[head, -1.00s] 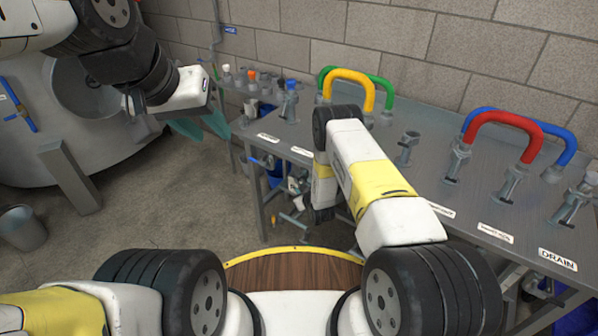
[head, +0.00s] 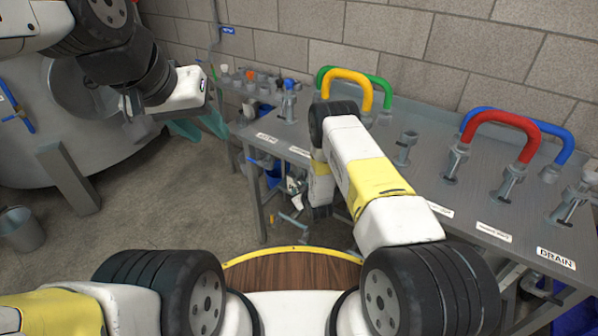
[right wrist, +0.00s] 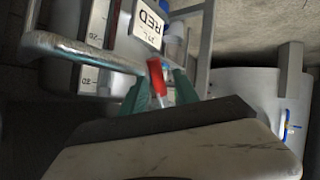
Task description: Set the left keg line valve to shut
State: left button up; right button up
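No label I can read marks the left keg line valve, so I cannot tell for sure which valve it is. A blue lever (head: 17,103) on a brass-coloured fitting is on the steel tank at the far left; a similar blue lever (right wrist: 288,126) shows at the right of the right wrist view. My left gripper (head: 200,127) is open and empty above the floor, between tank and bench. My right gripper (right wrist: 160,92) has its green fingers apart. A red piece (right wrist: 157,78) shows between them; contact cannot be told.
The steel bench (head: 395,190) carries a yellow hose loop (head: 347,75), a green one (head: 385,92), a red one (head: 505,117), a blue one (head: 567,145) and several fittings. A grey bucket (head: 22,230) stands at the left. The floor (head: 170,215) in the middle is clear.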

jog(key=shift+s, duration=0.15)
jog(key=v, duration=0.7)
jog(key=shift+s+r, duration=0.2)
jog(key=shift+s, duration=0.05)
